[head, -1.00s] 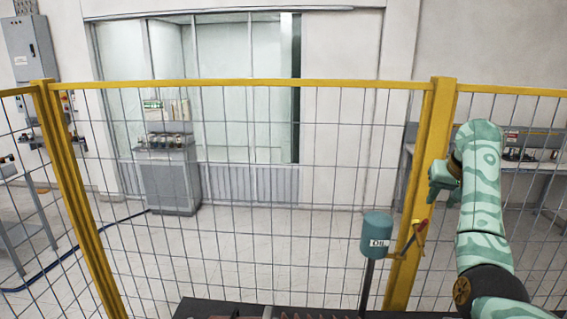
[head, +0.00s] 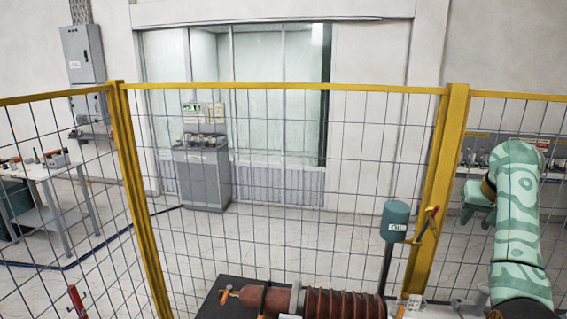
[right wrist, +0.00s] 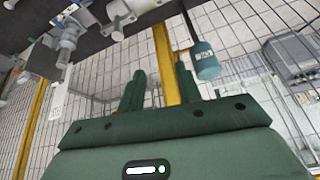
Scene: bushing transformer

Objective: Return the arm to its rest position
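My right arm (head: 517,225) rises along the right edge of the head view and bends at the top. My right gripper (head: 476,207) points down and left there, in front of the fence mesh, and holds nothing that I can see. In the right wrist view its two green fingers (right wrist: 160,88) stand apart with an empty gap between them. My left arm and gripper are not in view.
A brown ribbed bushing (head: 343,303) lies on a dark table (head: 213,301) at the bottom. A teal oil container (head: 396,221) stands on a post left of my right arm. A yellow-framed mesh fence (head: 290,86) crosses ahead, with a grey cabinet (head: 203,180) behind it.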

